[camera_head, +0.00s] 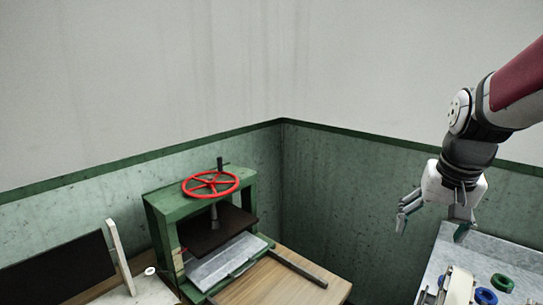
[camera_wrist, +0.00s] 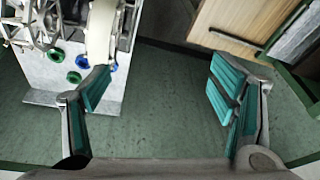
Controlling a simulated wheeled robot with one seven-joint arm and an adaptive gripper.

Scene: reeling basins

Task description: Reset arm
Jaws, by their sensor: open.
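My gripper (camera_head: 432,222) is at the right in the head view, raised near the edge of a grey table. In the wrist view my gripper (camera_wrist: 160,95) shows two teal-padded fingers spread wide apart. Nothing is between the fingers; behind the gap I see the dark green floor. My arm comes in from the upper right of the head view, with a red upper link.
A green press (camera_head: 165,222) with a red handwheel (camera_head: 211,184) stands on a wooden table (camera_head: 262,284). The grey table (camera_head: 437,262) holds a blue ring (camera_head: 486,296) and a green ring (camera_head: 502,282). Green-and-white walls meet behind.

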